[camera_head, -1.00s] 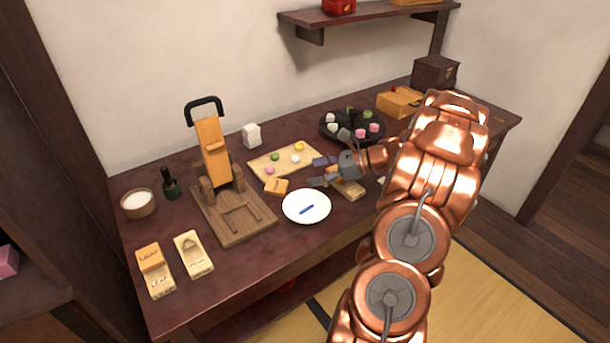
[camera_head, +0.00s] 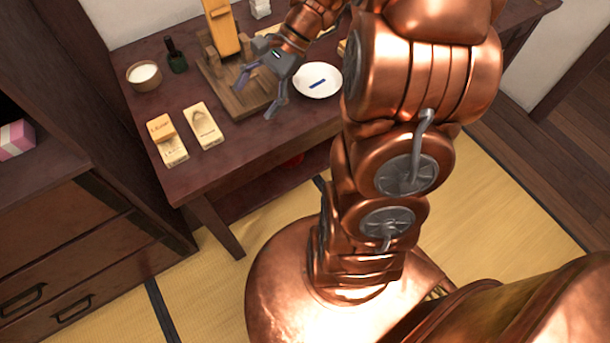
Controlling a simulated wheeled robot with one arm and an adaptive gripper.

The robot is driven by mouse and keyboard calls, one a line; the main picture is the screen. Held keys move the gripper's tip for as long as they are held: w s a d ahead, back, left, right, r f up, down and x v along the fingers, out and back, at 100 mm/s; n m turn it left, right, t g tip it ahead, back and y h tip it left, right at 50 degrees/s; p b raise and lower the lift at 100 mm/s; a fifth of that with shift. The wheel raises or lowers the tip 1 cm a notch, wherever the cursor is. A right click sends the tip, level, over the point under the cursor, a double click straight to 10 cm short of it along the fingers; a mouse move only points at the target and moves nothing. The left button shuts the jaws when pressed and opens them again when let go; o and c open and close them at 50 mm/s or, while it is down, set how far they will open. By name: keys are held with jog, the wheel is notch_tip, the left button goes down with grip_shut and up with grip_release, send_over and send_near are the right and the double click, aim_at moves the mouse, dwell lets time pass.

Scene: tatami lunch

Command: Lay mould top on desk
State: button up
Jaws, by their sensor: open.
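The dark red-brown desk (camera_head: 262,141) runs across the upper middle of the view. At its left front, a small orange-tan wooden mould top (camera_head: 160,127) with writing rests on or against the far end of a paler mould base (camera_head: 173,151). To their right lies a pale mould piece (camera_head: 204,125) with a carved hollow, apart from them. My gripper (camera_head: 255,101) is open and empty, fingers pointing down-left, over the front of the wooden press's base, right of the mould pieces. Whether it touches the press base cannot be told.
The wooden press (camera_head: 222,33) stands behind my gripper. A white plate (camera_head: 319,92) with a blue strip is to its right. A white-filled bowl (camera_head: 144,76) and a dark bottle (camera_head: 175,57) stand at the back left. The desk front near the moulds is clear.

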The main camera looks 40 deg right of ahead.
jog(key=s+a+n+g+h, duration=0.3)
jog(key=s+a+n, duration=0.3)
jog(key=s, duration=0.4)
jog(key=s+d+n+h, duration=0.1)
jog(key=s+n+h, duration=0.4)
jog(key=s+n, duration=0.3)
jog(key=shift+s+d+r+n+h, duration=0.3)
jog(key=shift+s+d+r, duration=0.1)
jog(key=shift+s, duration=1.4)
jog(key=s+p+v, duration=0.2)
jog(key=p+v, duration=0.9)
jog(key=v, duration=0.1)
jog(key=shift+r+t+p, duration=0.3)
jog(key=shift+r+p, duration=0.1)
